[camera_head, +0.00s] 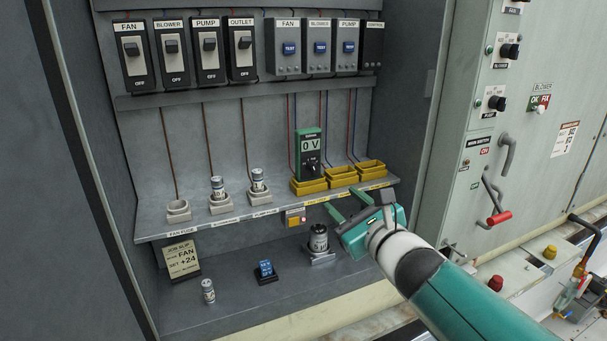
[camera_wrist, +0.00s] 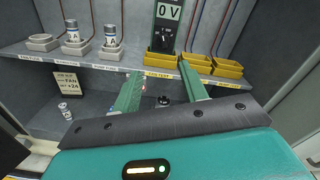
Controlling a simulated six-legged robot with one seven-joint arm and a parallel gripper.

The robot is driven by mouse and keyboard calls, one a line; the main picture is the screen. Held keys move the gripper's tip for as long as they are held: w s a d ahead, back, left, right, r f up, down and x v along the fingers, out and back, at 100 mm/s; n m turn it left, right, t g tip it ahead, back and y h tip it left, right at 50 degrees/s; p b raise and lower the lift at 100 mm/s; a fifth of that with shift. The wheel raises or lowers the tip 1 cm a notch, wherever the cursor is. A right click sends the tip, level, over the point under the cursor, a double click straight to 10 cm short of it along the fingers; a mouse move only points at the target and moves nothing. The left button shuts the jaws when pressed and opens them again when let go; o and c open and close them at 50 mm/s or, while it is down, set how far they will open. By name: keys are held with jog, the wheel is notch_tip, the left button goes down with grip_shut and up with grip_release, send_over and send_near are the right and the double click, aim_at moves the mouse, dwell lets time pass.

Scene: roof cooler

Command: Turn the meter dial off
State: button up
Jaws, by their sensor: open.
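The green meter (camera_head: 309,153) stands upright in a yellow bin on the shelf, and its display reads 0 V. Its dark dial (camera_head: 313,170) is on the lower front; I cannot make out its setting. In the wrist view the meter (camera_wrist: 168,18) is at the top centre, beyond the fingertips. My gripper (camera_head: 345,202) is in front of and below the shelf edge, to the lower right of the meter. Its two green fingers (camera_wrist: 160,72) are spread apart with nothing between them, clear of the meter.
Yellow bins (camera_head: 341,177) stand right of the meter. White fuse holders (camera_head: 178,210) are on the left of the shelf. A large cylinder (camera_head: 319,240) and a loose fuse (camera_head: 208,291) are on the lower ledge. Switches line the top. The cabinet's side wall (camera_head: 407,90) bounds the right.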

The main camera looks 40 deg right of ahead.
aim_at(315, 172)
jog(key=shift+m, duration=0.3)
jog(key=x, duration=0.9)
jog(key=d+x, duration=0.1)
jog(key=x, duration=0.4)
jog(key=shift+s+a, duration=0.1)
jog(key=shift+s, duration=0.05)
grip_shut()
